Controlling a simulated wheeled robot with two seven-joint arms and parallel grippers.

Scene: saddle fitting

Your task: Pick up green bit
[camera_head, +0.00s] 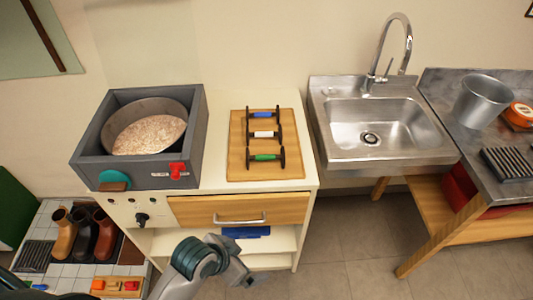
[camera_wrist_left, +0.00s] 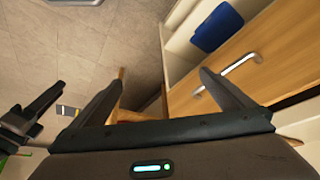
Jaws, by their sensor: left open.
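The green bit (camera_head: 265,156) is a short bar with a green middle and dark round ends. It lies on the wooden board (camera_head: 238,170) on the counter, nearest the counter's front. My left gripper (camera_wrist_left: 160,84) is open and empty, in front of the cabinet and below the counter top, clear of the bit. In the head view only its arm shows clearly, at the bottom. In the left wrist view the fingers point towards the drawer side and the floor; the bit is out of that view. A dark jaw-like shape at that view's left edge may be my right gripper.
A white bit (camera_head: 265,134) and a blue bit (camera_head: 263,113) lie behind the green one. A grey box with a round pan (camera_head: 148,126) stands left, a sink (camera_head: 372,125) right. The drawer handle (camera_head: 239,219) juts out below the counter. Boots (camera_head: 80,236) stand lower left.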

